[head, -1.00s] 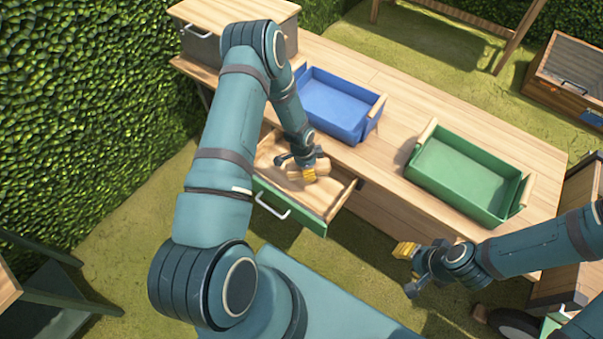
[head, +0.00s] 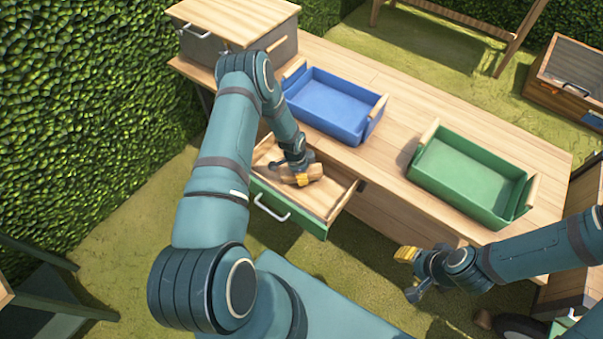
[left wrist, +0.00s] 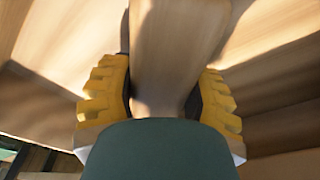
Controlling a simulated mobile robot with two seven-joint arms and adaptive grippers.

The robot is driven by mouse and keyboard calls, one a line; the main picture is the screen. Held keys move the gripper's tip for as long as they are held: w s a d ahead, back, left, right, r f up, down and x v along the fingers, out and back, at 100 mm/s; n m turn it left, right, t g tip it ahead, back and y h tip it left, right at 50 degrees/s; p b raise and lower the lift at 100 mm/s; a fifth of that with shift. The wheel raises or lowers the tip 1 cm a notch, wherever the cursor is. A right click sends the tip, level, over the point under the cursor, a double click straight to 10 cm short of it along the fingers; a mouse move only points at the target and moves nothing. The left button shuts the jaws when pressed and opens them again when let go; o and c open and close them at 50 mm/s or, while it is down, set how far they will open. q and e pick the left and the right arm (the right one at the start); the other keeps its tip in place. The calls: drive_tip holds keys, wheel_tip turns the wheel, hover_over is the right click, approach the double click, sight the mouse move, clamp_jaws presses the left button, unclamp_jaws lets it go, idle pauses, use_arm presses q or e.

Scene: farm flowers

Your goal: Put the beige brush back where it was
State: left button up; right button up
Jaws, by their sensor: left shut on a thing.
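The beige brush (head: 315,171) is in the open green-fronted drawer (head: 328,205) under the table top. My left gripper (head: 300,179) reaches down into the drawer and is shut on the brush. In the left wrist view, the brush (left wrist: 170,55) runs up between the two yellow finger pads, with one pad on each side. The far part of the brush is out of that frame. My right gripper (head: 408,272) is in the air in front of the table, with its fingers apart and nothing between them.
A blue bin (head: 335,127) and a green bin (head: 437,190) stand on the wooden table (head: 392,135). A grey box with a wooden lid (head: 235,20) stands at the table's left end. A hedge (head: 80,110) borders the left side.

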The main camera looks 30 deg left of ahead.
use_arm(q)
drive_tip(key=shift+f, duration=0.1)
drive_tip(key=o, duration=1.1)
